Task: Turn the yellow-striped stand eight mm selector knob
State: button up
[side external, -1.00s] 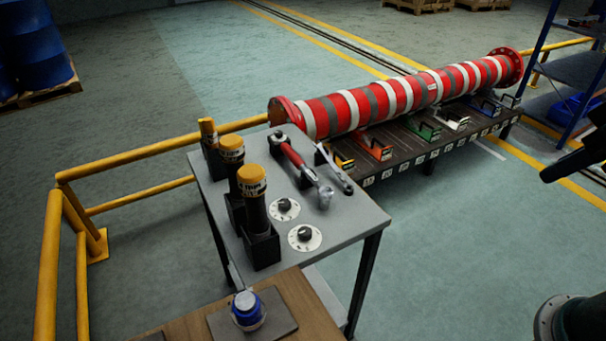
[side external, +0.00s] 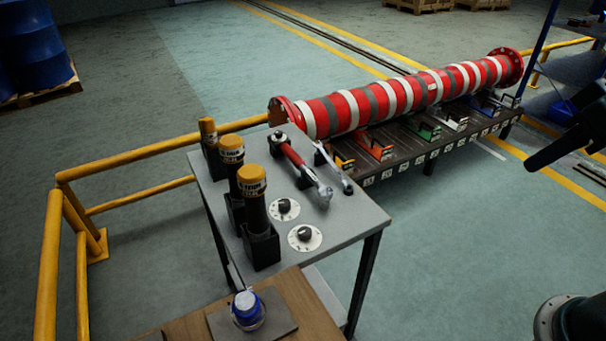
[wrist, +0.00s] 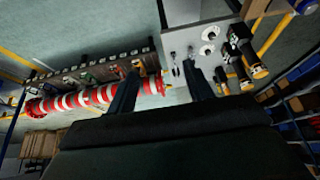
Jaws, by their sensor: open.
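Two dark selector knobs on white round dials sit on the grey table: a nearer knob (side external: 304,233) and a farther knob (side external: 284,206). Both also show in the wrist view, the nearer knob (wrist: 209,33) above the farther knob (wrist: 207,49). Their markings are too small to read, so I cannot tell which is the eight mm one. My gripper (wrist: 162,68) is open and empty, its two dark fingers spread, well away from the dials.
Several black cylinders with yellow caps (side external: 252,175) stand in holders left of the knobs. A red-handled wrench (side external: 293,155) lies behind them. A striped red pipe (side external: 400,95) rests over a rack at the back.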

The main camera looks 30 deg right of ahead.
jog(key=w+a+r+g, duration=0.1)
jog(key=w+a, duration=0.3)
jog(key=w, duration=0.6)
jog(key=n+g, duration=0.1)
jog(key=g, duration=0.3)
send_over(305, 231)
notch_tip(305, 231, down, 21)
jog(key=shift+f, duration=0.1)
notch_tip(305, 231, down, 13)
jog(key=shift+f, duration=0.2)
jog(key=c, duration=1)
